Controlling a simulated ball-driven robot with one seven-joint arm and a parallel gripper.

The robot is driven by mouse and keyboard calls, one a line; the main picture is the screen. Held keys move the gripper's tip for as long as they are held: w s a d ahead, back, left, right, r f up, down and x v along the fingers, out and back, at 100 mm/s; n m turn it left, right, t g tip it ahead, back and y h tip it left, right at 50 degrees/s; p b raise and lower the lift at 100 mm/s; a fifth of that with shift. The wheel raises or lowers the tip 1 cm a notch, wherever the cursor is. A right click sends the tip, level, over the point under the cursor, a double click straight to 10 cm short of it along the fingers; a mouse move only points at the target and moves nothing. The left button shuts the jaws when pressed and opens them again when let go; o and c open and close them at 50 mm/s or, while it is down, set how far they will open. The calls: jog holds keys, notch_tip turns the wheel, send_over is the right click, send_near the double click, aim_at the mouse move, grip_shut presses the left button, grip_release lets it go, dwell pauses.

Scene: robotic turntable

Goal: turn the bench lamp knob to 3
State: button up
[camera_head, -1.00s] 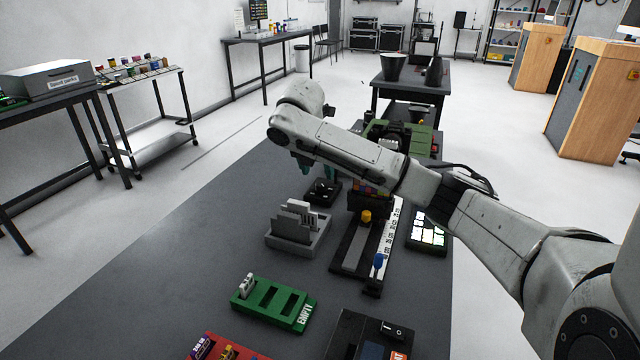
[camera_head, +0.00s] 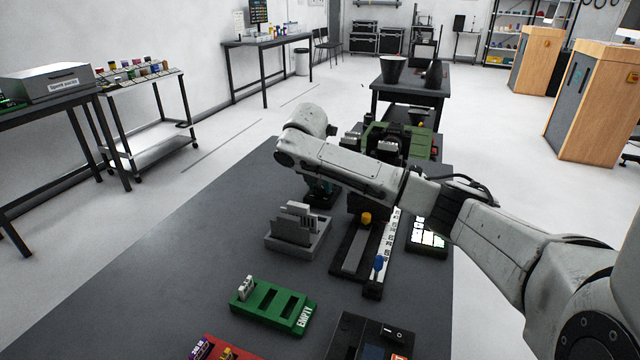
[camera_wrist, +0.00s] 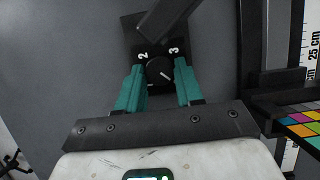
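The bench lamp knob (camera_wrist: 159,71) is a round black dial with a white pointer line, on a dark base (camera_wrist: 130,22) marked 2 and 3. A dark bar, apparently the lamp's arm (camera_wrist: 166,18), crosses above it in the wrist view. The pointer line slants down to the right in that view. My gripper (camera_wrist: 160,72) has teal fingers, one on each side of the knob, and looks open. I cannot tell whether either finger touches the knob. In the head view my gripper (camera_head: 320,186) is low over the lamp base, mostly hidden by my arm.
A grey slotted holder (camera_head: 298,240) stands in front of the lamp. A green tray (camera_head: 272,305) is nearer. A colour chart (camera_wrist: 304,121) shows right of my gripper.

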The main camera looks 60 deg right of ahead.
jog(key=c, duration=0.6)
jog(key=shift+r+m+p, duration=0.1)
jog(key=shift+m+p, duration=0.2)
jog(key=shift+p, duration=0.15)
jog(key=m+p, duration=0.1)
jog(key=m+g+p, duration=0.1)
jog(key=p, duration=0.1)
jog(key=shift+w+a+r+m, duration=0.1)
jog(key=shift+w+r+m, duration=0.1)
jog(key=shift+m, duration=0.2)
jog(key=m+g+p, duration=0.1)
jog(key=m+p, duration=0.1)
jog(key=m+g+y+p, duration=0.1)
jog(key=m+p, duration=0.1)
jog(key=shift+w+f, duration=0.15)
jog(key=m, duration=0.3)
jog(key=m+g+y, duration=0.1)
jog(key=m, duration=0.1)
jog(key=shift+w+d+f, duration=0.1)
jog(key=shift+d+f, duration=0.15)
jog(key=shift+f, duration=0.05)
jog(key=shift+d+m+g+y+b, duration=0.1)
jog(key=shift+m+g+y+b, duration=0.25)
jog(key=shift+m+b, duration=0.7)
jog(key=shift+m+y+b, duration=0.35)
jog(key=shift+m+b, duration=0.3)
jog(key=shift+d+r, duration=0.1)
jog(key=shift+r, duration=0.05)
